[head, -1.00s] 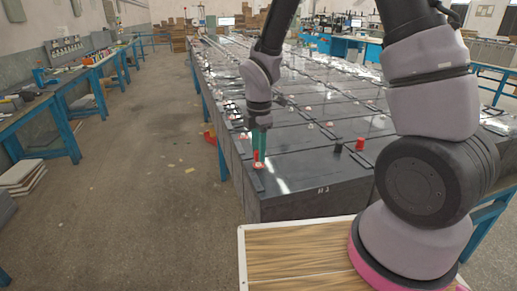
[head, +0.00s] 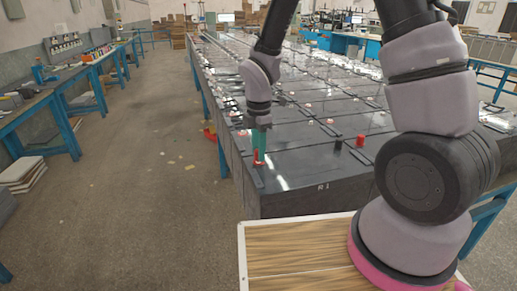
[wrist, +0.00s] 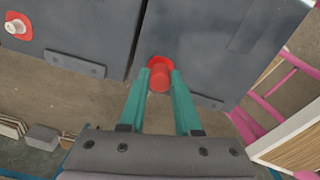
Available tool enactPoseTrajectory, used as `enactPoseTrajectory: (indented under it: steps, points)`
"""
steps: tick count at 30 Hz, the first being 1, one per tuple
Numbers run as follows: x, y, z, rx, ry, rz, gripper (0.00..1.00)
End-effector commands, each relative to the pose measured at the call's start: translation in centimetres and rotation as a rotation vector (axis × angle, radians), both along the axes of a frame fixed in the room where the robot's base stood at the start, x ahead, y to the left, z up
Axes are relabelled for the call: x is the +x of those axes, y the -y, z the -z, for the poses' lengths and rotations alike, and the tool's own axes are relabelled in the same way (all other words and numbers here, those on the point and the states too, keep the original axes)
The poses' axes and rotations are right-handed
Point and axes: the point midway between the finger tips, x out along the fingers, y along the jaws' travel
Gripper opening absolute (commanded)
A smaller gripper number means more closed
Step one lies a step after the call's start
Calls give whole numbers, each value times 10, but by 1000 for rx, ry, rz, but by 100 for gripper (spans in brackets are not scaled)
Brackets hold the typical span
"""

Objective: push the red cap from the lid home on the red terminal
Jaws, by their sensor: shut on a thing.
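My gripper (head: 259,155) has green fingers and is shut on a red cap (wrist: 160,80) at the near left corner of the closest battery (head: 310,182). In the wrist view the fingertips (wrist: 161,70) grip the cap's sides. The cap is over the red terminal (wrist: 161,60), whose red collar shows around its far side. The cap hides the terminal's post, so I cannot tell how deeply it sits. Another red cap (head: 360,141) and a black cap (head: 338,143) stand on the lid further right.
A neighbouring battery in the wrist view has a bare terminal with a red collar (wrist: 18,27). Rows of batteries stretch back behind. A wood-topped board (head: 300,255) lies in front. The floor to the left (head: 150,200) is open, with blue benches (head: 60,90) beyond.

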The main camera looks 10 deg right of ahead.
Motion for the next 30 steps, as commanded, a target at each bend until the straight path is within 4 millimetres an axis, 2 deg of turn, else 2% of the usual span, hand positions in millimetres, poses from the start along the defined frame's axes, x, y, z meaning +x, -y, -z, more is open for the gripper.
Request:
enactPoseTrajectory:
  steps: [30]
  points:
    - [0,0,7,-1,0,0,0]
